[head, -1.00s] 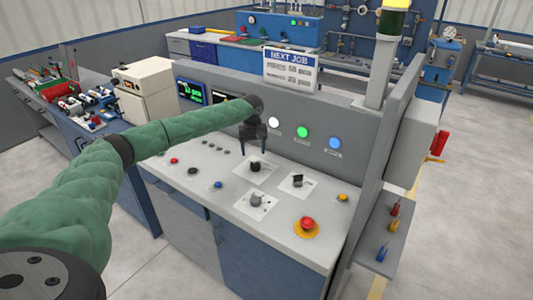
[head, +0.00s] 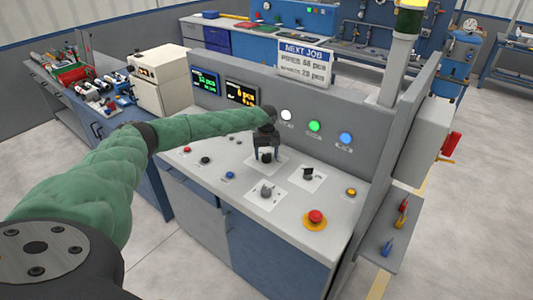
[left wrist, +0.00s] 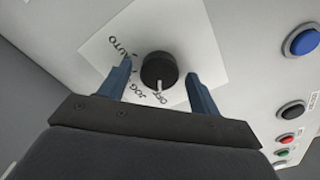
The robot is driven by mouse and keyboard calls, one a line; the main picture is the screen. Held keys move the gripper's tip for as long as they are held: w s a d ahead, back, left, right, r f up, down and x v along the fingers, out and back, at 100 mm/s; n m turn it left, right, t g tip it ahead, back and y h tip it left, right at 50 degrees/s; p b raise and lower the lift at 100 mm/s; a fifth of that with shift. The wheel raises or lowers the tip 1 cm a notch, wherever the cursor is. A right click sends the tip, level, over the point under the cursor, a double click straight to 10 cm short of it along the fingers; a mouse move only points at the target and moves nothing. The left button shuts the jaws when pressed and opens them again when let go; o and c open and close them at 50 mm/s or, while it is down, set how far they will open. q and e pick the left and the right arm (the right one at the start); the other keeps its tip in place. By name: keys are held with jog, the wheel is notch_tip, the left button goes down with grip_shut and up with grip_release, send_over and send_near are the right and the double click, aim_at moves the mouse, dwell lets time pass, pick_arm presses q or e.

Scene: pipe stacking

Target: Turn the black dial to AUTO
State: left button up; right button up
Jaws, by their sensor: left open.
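The black dial (head: 266,158) sits on a white label plate on the sloped grey console. In the left wrist view the round dial (left wrist: 158,69) has a white pointer mark aimed at the OFF label. The words JOG and AUTO stand further round on the plate (left wrist: 122,48), AUTO at its left. My left gripper (head: 266,156) reaches down over the dial, open. In the left wrist view its blue fingers (left wrist: 158,76) stand on either side of the dial, with visible gaps; how deep they reach is unclear. My right gripper is not in view.
A grey dial (head: 266,191) and another black-topped switch (head: 308,173) stand close by. A red emergency button (head: 315,218) and a yellow button (head: 351,192) are to the right. Several small buttons lie left. The upright panel with lamps (head: 314,127) rises behind.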

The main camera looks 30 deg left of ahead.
pick_arm(q)
jog(key=c, duration=1)
